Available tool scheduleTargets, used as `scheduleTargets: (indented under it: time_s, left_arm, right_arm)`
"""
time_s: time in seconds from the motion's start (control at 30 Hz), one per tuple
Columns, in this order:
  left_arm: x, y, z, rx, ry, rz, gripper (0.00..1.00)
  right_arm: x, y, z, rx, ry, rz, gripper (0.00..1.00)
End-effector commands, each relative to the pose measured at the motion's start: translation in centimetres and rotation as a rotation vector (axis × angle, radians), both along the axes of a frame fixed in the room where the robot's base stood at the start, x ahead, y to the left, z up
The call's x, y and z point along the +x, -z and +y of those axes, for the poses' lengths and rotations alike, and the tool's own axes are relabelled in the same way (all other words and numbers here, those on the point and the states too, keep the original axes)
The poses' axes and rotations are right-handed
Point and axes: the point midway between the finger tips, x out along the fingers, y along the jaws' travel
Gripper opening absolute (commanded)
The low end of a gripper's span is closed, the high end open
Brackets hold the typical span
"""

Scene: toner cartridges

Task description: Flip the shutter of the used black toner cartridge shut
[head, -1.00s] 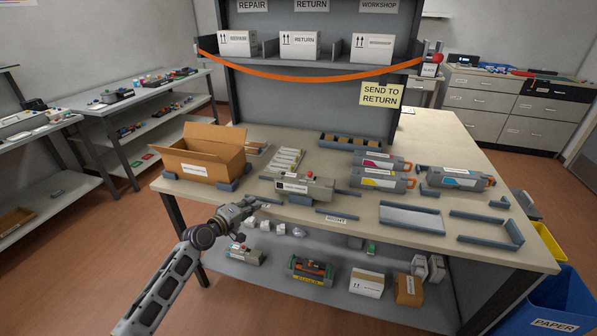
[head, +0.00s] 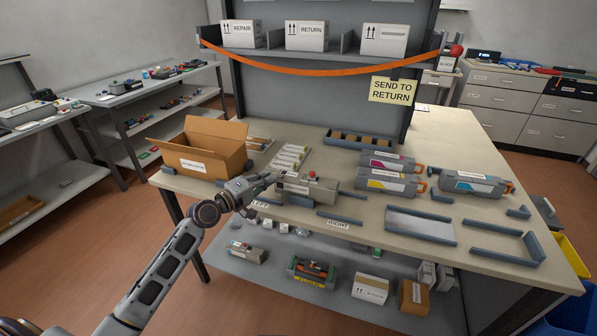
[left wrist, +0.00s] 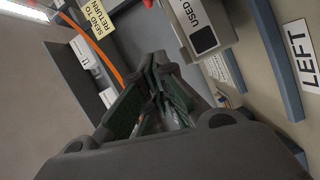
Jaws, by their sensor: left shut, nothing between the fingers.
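The used toner cartridge (head: 306,188) lies on the workbench near its front edge, grey, with a white label and a red spot on top. In the left wrist view its end (left wrist: 203,25) shows a "USED" label and a black square. My left gripper (head: 268,180) is shut and empty, with its fingertips close to the cartridge's left end; I cannot tell whether they touch it. The closed fingers also show in the left wrist view (left wrist: 160,85). The state of the shutter is too small to tell. My right gripper is not in view.
An open cardboard box (head: 200,150) stands to the left of the cartridge. Cartridges with magenta (head: 388,162), yellow (head: 387,183) and cyan (head: 470,185) marks lie to the right. Low grey rails and a tray (head: 421,224) lie along the front. An orange strap (head: 320,72) hangs across the shelf behind.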

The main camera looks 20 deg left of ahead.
Motion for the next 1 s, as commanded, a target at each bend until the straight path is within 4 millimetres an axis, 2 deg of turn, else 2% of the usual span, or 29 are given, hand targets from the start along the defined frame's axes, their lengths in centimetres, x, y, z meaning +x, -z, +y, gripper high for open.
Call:
scheduleTargets:
  time_s: [0.37, 1.0]
  left_arm:
    - [0.7, 0.1, -0.3, -0.001, -0.001, 0.000, 0.00]
    - [5.0, 0.3, -2.1, 0.000, 0.000, 0.000, 0.00]
  right_arm:
    - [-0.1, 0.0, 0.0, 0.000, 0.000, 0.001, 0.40]
    - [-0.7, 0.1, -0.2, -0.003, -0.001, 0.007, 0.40]
